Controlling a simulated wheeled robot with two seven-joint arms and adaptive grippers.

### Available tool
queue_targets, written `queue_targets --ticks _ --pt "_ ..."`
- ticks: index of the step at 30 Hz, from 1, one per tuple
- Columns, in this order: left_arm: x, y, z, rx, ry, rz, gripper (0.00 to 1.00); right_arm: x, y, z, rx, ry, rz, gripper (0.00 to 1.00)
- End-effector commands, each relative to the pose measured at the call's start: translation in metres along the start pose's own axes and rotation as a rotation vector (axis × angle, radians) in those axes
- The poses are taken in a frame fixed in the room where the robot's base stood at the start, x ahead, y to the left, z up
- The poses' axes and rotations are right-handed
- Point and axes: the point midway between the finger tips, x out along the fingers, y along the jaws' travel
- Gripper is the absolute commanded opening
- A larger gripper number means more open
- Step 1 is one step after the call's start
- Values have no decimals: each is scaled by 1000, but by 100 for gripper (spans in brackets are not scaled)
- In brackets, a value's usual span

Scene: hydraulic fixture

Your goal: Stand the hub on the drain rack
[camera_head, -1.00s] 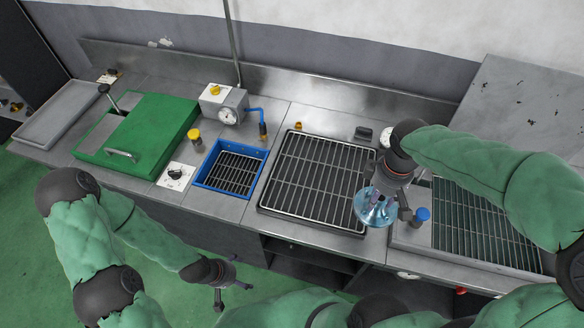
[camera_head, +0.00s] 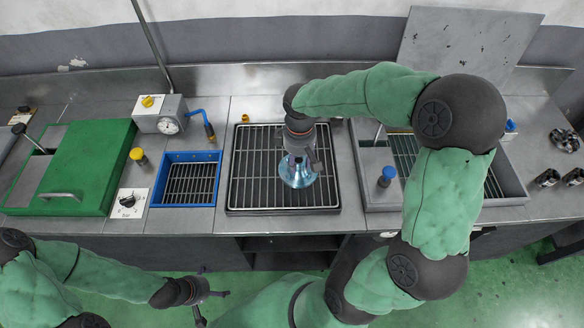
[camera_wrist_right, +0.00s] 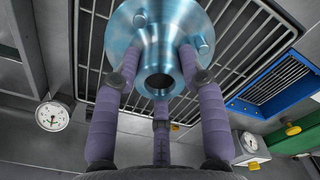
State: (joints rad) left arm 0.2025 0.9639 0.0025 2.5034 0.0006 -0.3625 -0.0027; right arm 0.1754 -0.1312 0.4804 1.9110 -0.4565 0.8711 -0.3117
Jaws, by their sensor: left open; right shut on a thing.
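The hub (camera_head: 297,176) is a shiny blue-tinted metal piece with a round flange. My right gripper (camera_head: 304,158) is shut on it above the dark barred drain rack (camera_head: 251,185). In the right wrist view the fingers close around the hub (camera_wrist_right: 160,40), whose central bore and bolt heads show, with the rack bars (camera_wrist_right: 228,35) behind it. I cannot tell how large the gap between hub and rack is. My left gripper (camera_head: 208,302) is open and empty, in front of the counter and low at the bottom of the head view.
Left of the rack are a blue-framed grate (camera_head: 190,183), a dial plate (camera_head: 128,203) and a green lid (camera_head: 75,172). Right of it, a basin (camera_head: 375,165) with a blue-capped fitting (camera_head: 387,176) stands partly behind my right arm. Several dark metal parts (camera_head: 564,140) lie at far right.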

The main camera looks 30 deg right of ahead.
Motion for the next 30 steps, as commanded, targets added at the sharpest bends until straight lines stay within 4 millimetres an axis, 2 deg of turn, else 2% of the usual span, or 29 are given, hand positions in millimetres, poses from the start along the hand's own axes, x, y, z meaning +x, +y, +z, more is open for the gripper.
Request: queue_targets --ticks 3,11,19,30 --pt "4 -2 0 0 0 0 94 14 3 -11 -1 1 1 0" --pt "7 -2 0 0 0 0 94 24 5 -21 0 2 2 0" --pt "15 -5 -1 0 0 0 94 57 5 -24 0 0 1 0" --pt "16 -6 -1 0 0 0 94 61 6 -25 0 3 2 0"
